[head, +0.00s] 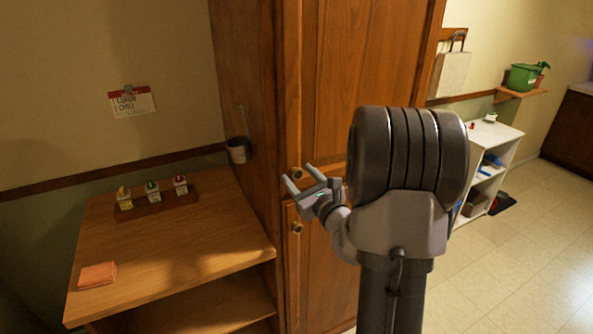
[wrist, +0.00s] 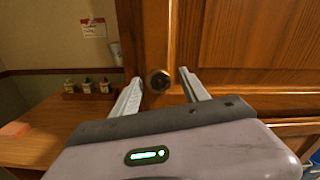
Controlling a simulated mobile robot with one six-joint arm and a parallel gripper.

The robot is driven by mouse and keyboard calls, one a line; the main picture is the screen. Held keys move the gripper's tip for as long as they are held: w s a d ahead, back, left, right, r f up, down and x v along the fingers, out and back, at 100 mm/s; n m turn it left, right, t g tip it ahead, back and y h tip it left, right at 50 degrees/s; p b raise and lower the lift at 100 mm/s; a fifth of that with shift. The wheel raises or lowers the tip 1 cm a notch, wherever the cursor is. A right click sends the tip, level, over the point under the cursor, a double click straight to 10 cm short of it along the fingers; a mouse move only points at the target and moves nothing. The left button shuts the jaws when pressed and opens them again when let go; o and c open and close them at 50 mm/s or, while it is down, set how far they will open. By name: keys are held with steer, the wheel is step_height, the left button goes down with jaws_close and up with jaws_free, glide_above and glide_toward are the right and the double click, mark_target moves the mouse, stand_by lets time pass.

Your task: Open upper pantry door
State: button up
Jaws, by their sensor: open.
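The upper pantry door (head: 342,90) is a tall wooden panel and looks shut. Its round brass knob (head: 297,173) sits near its lower left corner. In the wrist view the knob (wrist: 159,80) shows between and beyond the fingertips of my gripper (wrist: 160,78). My gripper (head: 302,179) is open and empty in front of the knob, one finger to each side in the wrist view. I cannot tell whether a finger touches the knob. My arm hides part of the door's right side in the head view.
A lower door with its own knob (head: 297,227) is just below. Left of the pantry is a wooden counter (head: 200,240) with a rack of small jars (head: 153,200) and an orange cloth (head: 97,275). A cup (head: 238,150) hangs on the pantry's side. Open floor (head: 500,270) lies right.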

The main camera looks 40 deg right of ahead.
steer(key=shift+s+a, duration=0.1)
steer(key=shift+c, duration=0.8)
jaws_close()
stand_by(0.5)
